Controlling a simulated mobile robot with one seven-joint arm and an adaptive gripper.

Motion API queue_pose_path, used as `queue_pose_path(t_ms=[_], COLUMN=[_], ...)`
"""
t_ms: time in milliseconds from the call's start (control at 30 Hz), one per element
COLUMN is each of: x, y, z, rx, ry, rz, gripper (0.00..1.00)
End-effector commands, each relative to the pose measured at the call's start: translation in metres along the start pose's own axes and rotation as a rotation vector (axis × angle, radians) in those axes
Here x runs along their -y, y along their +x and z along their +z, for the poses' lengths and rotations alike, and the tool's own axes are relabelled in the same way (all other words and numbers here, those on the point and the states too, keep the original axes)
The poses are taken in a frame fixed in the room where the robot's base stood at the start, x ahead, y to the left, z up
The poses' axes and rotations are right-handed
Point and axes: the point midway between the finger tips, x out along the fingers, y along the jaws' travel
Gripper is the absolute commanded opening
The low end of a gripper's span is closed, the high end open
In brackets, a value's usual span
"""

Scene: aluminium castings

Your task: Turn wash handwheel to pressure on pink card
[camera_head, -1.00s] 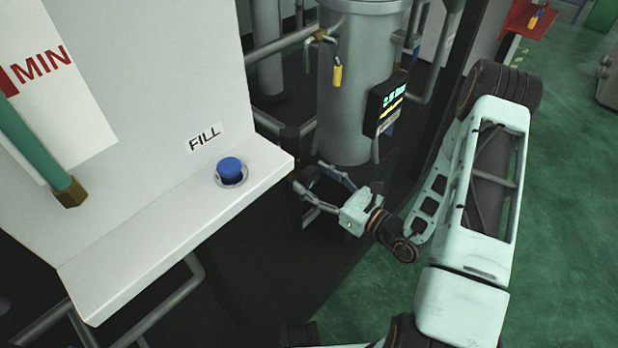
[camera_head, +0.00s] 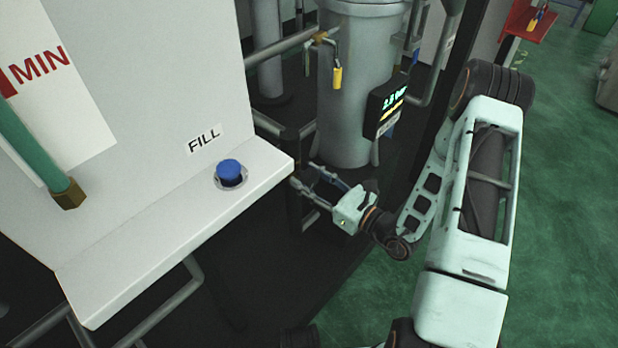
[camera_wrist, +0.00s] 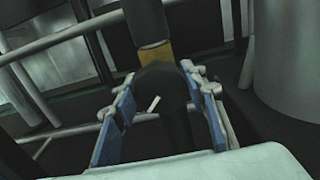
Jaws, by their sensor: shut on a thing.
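My gripper (camera_head: 303,175) reaches in low, just past the right end of the white shelf and in front of the grey cylinder. In the wrist view, my gripper (camera_wrist: 158,80) has its blue-padded fingers on either side of a dark rounded part, which looks like the wash handwheel (camera_wrist: 160,88). The part has a small pale mark and sits below a brass-coloured collar on a dark pipe. In the head view the wheel is mostly hidden by shadow and the shelf corner. A black display (camera_head: 385,106) shows green digits, too small to read surely. I see no pink card.
The white panel's shelf (camera_head: 110,285) has a blue FILL button (camera_head: 231,172). The grey cylinder (camera_head: 358,125) stands behind my gripper, with a yellow-handled valve (camera_head: 337,77) at its upper left. Pipes surround it. Green floor (camera_head: 560,180) lies open at right.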

Motion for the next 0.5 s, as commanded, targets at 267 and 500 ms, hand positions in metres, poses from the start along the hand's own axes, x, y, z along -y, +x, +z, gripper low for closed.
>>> queue_pose_path(t_ms=[267,500], x=[0.0009,0.0014], y=[-0.0006,-0.0009], z=[0.0016,0.0028], rx=[-0.001,-0.001], ry=[0.084,0.259], rz=[-0.003,-0.004], gripper=[0.15,0.15])
